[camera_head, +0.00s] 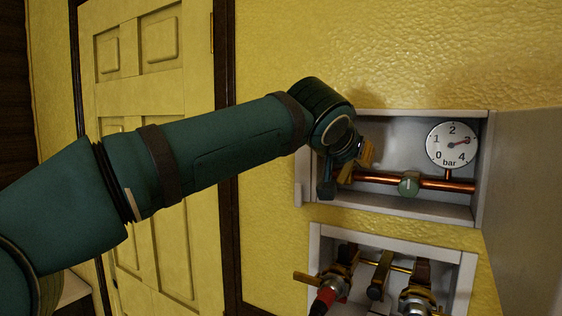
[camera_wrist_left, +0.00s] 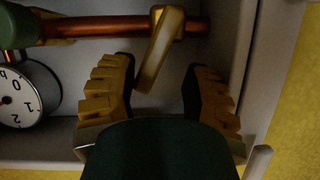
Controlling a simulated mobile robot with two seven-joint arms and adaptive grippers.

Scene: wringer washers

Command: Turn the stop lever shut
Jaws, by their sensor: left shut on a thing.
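The stop lever is a brass-coloured handle (camera_wrist_left: 160,55) on a copper pipe (camera_wrist_left: 100,27) in the left wrist view. It stands across the pipe, slightly slanted, with its free end between my fingers. My left gripper (camera_wrist_left: 158,82) is shut on this lever, one yellow-padded finger on each side. In the head view my left gripper (camera_head: 346,164) is inside the left part of the upper wall box, and it largely hides the lever. My right gripper is in neither view.
The upper wall box (camera_head: 400,114) also holds a pressure gauge (camera_head: 452,144) in bar, its red needle near 3, and a green fitting (camera_head: 409,183) on the pipe. A lower box (camera_head: 395,240) holds several taps. A yellow door (camera_head: 150,110) stands left.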

